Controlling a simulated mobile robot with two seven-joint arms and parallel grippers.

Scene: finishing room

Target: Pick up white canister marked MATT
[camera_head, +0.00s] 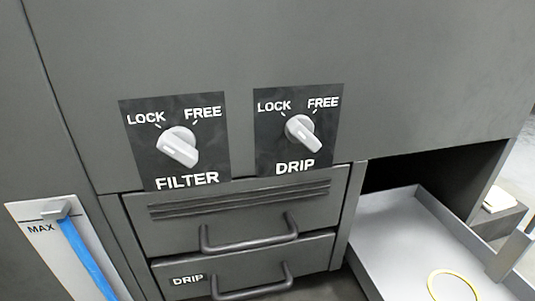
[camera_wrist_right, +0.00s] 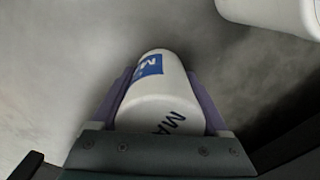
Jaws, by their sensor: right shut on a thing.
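The white canister (camera_wrist_right: 160,98) shows in the right wrist view, between the two purple fingers of my right gripper (camera_wrist_right: 158,85). It has a blue patch with a white letter M and dark letters starting "MA"; the rest of the lettering is hidden by its curve and the gripper body. My right gripper is shut on it, with a finger against each side. A grey, blurred surface lies behind it; I cannot tell whether the canister touches it. The head view shows neither gripper nor this canister.
A second white object (camera_wrist_right: 275,12) is partly visible at the wrist view's top right. The head view shows a grey cabinet with a FILTER knob (camera_head: 178,146), a DRIP knob (camera_head: 302,133), handled drawers (camera_head: 245,225), a blue MAX gauge (camera_head: 85,258) and a tray (camera_head: 400,235) holding a yellow ring (camera_head: 452,272).

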